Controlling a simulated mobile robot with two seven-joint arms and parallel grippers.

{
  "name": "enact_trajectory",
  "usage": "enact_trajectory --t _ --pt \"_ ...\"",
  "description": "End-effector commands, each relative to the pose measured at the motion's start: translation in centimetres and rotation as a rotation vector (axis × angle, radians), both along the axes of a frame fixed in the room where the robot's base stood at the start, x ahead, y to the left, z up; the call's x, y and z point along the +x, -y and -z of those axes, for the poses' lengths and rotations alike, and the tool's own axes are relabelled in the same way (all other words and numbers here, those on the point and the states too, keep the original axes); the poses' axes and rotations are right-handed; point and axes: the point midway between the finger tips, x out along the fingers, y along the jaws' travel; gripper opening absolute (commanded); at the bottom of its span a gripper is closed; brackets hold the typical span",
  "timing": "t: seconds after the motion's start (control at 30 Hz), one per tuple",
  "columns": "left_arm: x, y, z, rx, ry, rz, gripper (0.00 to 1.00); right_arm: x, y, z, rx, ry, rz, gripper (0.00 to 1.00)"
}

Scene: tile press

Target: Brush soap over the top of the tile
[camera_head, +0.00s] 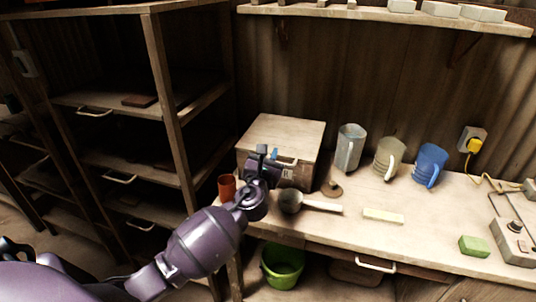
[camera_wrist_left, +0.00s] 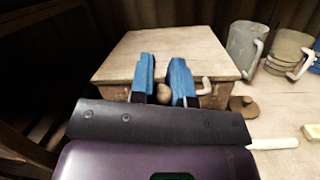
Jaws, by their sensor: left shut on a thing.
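My left gripper (camera_head: 270,154) is at the front left of a wooden box with a pale top (camera_head: 287,131). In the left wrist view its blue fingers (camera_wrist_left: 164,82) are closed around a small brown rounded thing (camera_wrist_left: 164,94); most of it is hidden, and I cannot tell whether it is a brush. A long pale slab (camera_head: 383,216), perhaps the tile, lies flat on the bench to the right of the gripper. A green block (camera_head: 474,246), perhaps soap, lies farther right. My right gripper is not in view.
A dark round-headed tool with a pale handle (camera_head: 322,206) lies before the box, near a brown disc (camera_head: 332,189). An orange cup (camera_head: 227,187) stands left. Grey (camera_head: 350,148), beige (camera_head: 389,158) and blue (camera_head: 430,165) jugs stand behind. A green bucket (camera_head: 283,266) sits below.

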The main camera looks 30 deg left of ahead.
Motion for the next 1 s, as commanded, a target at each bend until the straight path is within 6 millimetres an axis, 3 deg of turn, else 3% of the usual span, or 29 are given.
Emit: enact_trajectory --t 0.57,1.0 --pt "0.0 0.0 -3.7 0.002 0.002 0.0 0.0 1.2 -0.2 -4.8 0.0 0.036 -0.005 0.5" --pt "0.0 0.0 -4.5 0.0 0.0 0.0 0.0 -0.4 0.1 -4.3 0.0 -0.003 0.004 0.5"
